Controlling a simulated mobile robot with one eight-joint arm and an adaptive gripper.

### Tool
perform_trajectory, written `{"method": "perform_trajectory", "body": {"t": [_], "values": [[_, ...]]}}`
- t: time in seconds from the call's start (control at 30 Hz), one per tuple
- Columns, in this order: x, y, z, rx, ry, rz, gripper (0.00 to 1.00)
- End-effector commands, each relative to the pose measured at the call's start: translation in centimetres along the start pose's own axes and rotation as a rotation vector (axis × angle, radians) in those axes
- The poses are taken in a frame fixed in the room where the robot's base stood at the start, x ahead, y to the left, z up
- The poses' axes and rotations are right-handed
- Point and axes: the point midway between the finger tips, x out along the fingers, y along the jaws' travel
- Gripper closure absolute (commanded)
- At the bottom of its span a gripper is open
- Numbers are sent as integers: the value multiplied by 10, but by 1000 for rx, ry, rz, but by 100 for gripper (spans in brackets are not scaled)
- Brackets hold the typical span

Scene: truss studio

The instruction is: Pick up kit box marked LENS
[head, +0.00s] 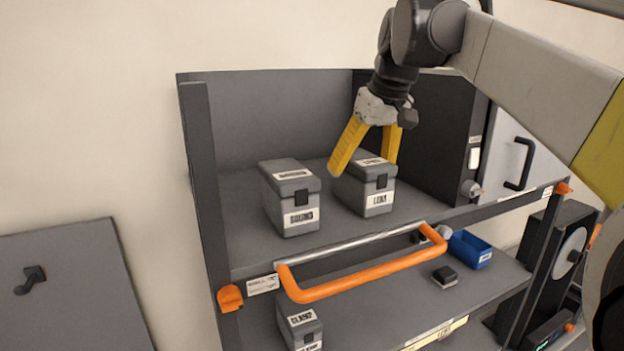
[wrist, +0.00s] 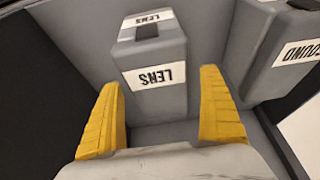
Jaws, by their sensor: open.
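The kit box marked LENS (head: 374,189) is grey with white labels and a dark latch. It stands on the upper shelf, to the right of a similar box marked SOUND (head: 291,202). My gripper (head: 364,167) has yellow fingers, open, at the LENS box; in the head view one finger covers part of its left side. In the wrist view the LENS box (wrist: 152,92) lies ahead between the open fingers (wrist: 163,115), with its label upside down. No contact with the fingers shows there. The SOUND box (wrist: 285,50) is to the right of the right finger.
The upper shelf (head: 245,255) has a back wall and a dark panel at right. An orange handle (head: 365,281) runs along its front. Below are a box marked CLAMP (head: 301,327), a small dark block (head: 445,276) and a blue bin (head: 470,250).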

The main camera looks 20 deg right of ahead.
Motion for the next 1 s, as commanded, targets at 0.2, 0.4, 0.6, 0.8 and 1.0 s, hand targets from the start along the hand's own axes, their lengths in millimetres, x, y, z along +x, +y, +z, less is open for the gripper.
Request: {"method": "perform_trajectory", "body": {"t": [0.2, 0.4, 0.6, 0.8, 1.0], "values": [[1, 0, 0, 0, 0, 0, 9], [3, 0, 2, 0, 0, 0, 9], [4, 0, 2, 0, 0, 0, 9], [4, 0, 2, 0, 0, 0, 24], [4, 0, 2, 0, 0, 0, 77]]}}
